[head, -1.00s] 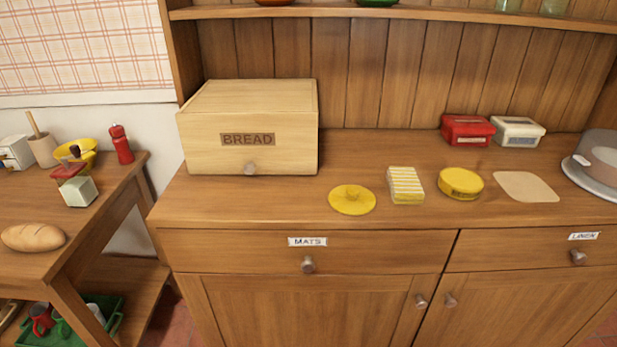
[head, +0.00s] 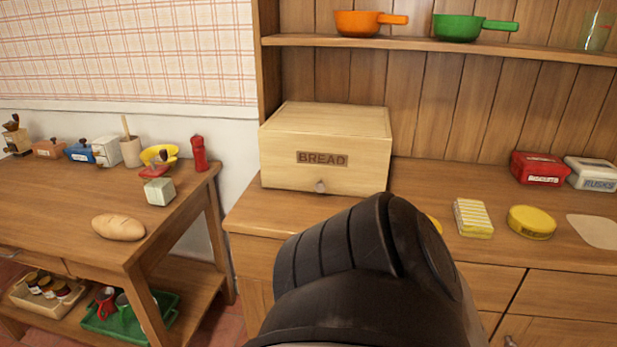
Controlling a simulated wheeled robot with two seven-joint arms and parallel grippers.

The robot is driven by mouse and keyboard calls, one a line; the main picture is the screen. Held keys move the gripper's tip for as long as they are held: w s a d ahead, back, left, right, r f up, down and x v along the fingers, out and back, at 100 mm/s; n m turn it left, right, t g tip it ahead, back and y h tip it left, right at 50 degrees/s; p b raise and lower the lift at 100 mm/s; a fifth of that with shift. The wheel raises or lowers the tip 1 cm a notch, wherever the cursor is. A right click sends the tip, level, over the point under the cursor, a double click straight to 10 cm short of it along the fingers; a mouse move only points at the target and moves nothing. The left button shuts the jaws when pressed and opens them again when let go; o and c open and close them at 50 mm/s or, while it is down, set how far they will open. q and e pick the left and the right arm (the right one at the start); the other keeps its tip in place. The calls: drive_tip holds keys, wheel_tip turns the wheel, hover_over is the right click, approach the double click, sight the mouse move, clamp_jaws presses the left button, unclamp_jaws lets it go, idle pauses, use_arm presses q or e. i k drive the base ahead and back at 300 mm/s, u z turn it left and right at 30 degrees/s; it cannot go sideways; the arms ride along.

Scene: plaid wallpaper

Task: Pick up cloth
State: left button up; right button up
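A yellow-and-white striped block, perhaps a folded cloth (head: 473,217), lies on the dresser top right of centre. A flat beige piece (head: 596,231) lies farther right, cut by the picture edge; I cannot tell whether it is cloth or a board. A dark, rounded part of my own arm fills the lower middle and covers part of the dresser front and top. Neither gripper's fingers show.
The dresser top (head: 275,208) holds a wooden bread box (head: 325,165), a round yellow tin (head: 531,222), a red tin (head: 537,169) and a white tin (head: 590,173). A side table (head: 60,205) with a loaf (head: 118,227) stands at left.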

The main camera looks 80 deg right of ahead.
sight(472, 220)
drive_tip(key=u, duration=0.15)
drive_tip(key=k, duration=0.95)
drive_tip(key=z, duration=2.05)
